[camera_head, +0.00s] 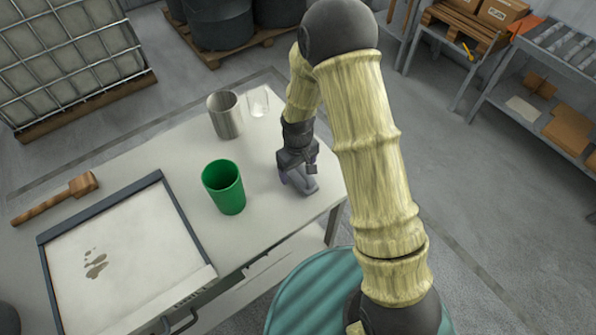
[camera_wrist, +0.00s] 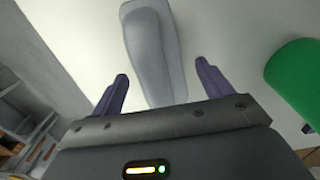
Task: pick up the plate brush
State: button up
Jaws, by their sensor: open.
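A smooth grey elongated object, which I take for the plate brush (camera_wrist: 152,45), lies on the white tabletop in the wrist view. It runs from the top of the picture down between my fingers; its near end is hidden by the gripper body. My gripper (camera_wrist: 161,72) is open, one dark purple finger on each side of it with gaps. In the head view my gripper (camera_head: 299,175) points down at the table's right end, largely covering the grey object there. Its bristles are not visible.
A green cup (camera_head: 224,188) stands left of my gripper, with a metal beaker (camera_head: 226,116) and a clear glass (camera_head: 258,102) behind. A wooden mallet-like tool (camera_head: 55,199) and a framed tray (camera_head: 130,255) with a brown stain are further left. The table's right edge is close.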

jog(key=c, duration=1.1)
jog(key=shift+r, duration=0.1)
jog(key=shift+c, duration=0.2)
notch_tip(320, 180, up, 10)
jog(key=shift+f+b, duration=0.1)
jog(key=shift+b, duration=0.6)
jog(key=o, duration=0.4)
jog(key=shift+c, duration=1.2)
